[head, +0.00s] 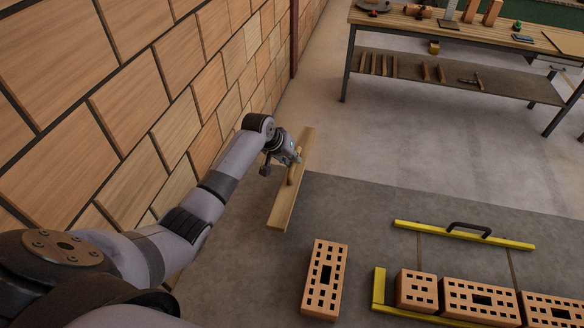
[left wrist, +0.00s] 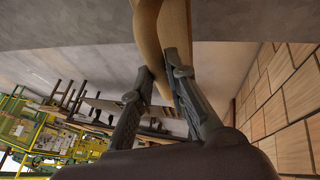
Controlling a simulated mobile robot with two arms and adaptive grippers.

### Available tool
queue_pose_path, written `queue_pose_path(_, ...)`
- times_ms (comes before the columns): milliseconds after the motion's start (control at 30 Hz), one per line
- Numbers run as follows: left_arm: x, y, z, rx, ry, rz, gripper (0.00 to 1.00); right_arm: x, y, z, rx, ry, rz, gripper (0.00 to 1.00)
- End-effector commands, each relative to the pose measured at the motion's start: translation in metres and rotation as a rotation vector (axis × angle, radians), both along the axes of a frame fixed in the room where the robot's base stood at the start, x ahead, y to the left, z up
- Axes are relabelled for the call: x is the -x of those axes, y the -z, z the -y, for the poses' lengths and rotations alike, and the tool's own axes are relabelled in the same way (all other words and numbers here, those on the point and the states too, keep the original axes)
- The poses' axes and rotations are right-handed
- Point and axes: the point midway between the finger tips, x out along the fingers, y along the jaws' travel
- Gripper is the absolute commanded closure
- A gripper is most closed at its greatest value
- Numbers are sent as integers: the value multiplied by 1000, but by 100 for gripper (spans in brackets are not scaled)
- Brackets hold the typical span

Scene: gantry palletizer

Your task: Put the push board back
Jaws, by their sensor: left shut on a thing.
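The push board (head: 282,207) is a long, light wooden plank with a rounded wooden handle. It sits near the wooden-panelled wall, over the border between the dark mat and the paler floor. I cannot tell whether it touches the floor. My left gripper (head: 293,161) is shut on its handle. In the left wrist view, the fingers of my left gripper (left wrist: 158,76) are on either side of the curved handle (left wrist: 148,35), with the plank (left wrist: 176,25) behind it. My right gripper is not in view.
The wall (head: 130,90) runs close along the left arm. A loose perforated brick (head: 313,290) lies on the dark mat (head: 370,215). To its right are a yellow bar with a black handle (head: 450,232) and a row of bricks (head: 470,296). A workbench (head: 460,36) stands behind, across clear floor.

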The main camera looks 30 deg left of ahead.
Motion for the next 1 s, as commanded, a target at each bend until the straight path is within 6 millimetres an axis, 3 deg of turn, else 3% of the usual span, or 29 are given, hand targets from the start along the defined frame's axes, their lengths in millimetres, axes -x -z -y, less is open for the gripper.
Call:
queue_pose_path(400,-1,46,1,2,0,1,100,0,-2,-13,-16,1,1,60)
queue_pose_path(833,-1,54,0,1,1,3,100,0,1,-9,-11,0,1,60)
queue_pose_path(867,0,54,1,0,1,0,84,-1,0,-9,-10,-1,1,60)
queue_pose_path(1000,0,54,0,0,1,0,74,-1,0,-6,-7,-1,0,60)
